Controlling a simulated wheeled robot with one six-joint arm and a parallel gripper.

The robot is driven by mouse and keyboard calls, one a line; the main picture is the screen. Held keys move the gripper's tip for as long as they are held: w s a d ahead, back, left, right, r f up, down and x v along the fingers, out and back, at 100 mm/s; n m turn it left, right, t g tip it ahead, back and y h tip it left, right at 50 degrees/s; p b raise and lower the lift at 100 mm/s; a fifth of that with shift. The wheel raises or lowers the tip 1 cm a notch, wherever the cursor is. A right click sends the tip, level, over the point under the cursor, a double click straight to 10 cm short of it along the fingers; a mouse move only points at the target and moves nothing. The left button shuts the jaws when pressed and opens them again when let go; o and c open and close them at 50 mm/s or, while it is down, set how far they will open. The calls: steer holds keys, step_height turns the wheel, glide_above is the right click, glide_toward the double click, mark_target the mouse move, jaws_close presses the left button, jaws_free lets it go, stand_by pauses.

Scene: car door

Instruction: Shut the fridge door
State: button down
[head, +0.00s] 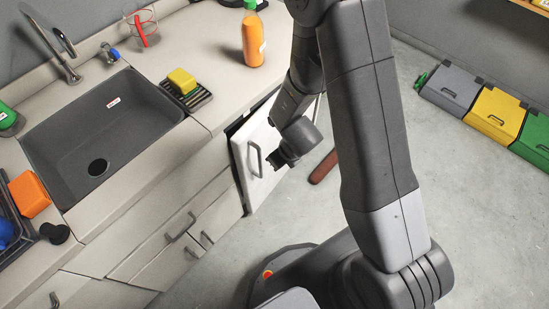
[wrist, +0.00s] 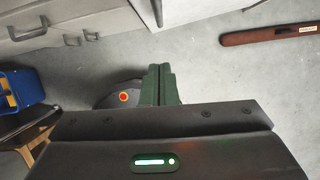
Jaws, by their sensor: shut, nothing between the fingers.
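The white fridge door (head: 265,140) is under the right end of the counter in the head view. It stands ajar, with a dark gap along its top left edge. Its grey handle (head: 254,159) is on the door's front. My gripper (head: 277,164) is in front of the door, just right of the handle; whether it touches the door I cannot tell. In the wrist view my gripper's fingers (wrist: 159,70) are together and empty, pointing toward a white panel at the top edge. Part of the door is hidden behind my arm.
A dark sink (head: 100,135) is set in the counter (head: 210,60), with drawers (head: 170,240) below. An orange bottle (head: 252,38) stands on top. A brown bar (head: 323,167) lies on the floor, also in the wrist view (wrist: 268,36). Coloured bins (head: 495,115) stand far right.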

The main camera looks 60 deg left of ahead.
steer(key=w+d+f+n+t+b, duration=0.2)
steer(key=w+d+n+t+b, duration=0.1)
steer(key=w+n+b, duration=0.45)
steer(key=n+g+y+b, duration=0.4)
steer(key=n+g+b, duration=0.2)
steer(key=n+b, duration=0.5)
glide_toward(243, 159)
step_height(243, 159, down, 4)
steer(key=s+a+n+p, duration=0.1)
steer(key=a+n+p, duration=0.1)
steer(key=shift+s+a+f, duration=0.1)
steer(key=shift+s+a, duration=0.1)
steer(key=shift+a, duration=0.25)
steer(key=shift+s+a, duration=0.15)
steer(key=shift+a, duration=0.35)
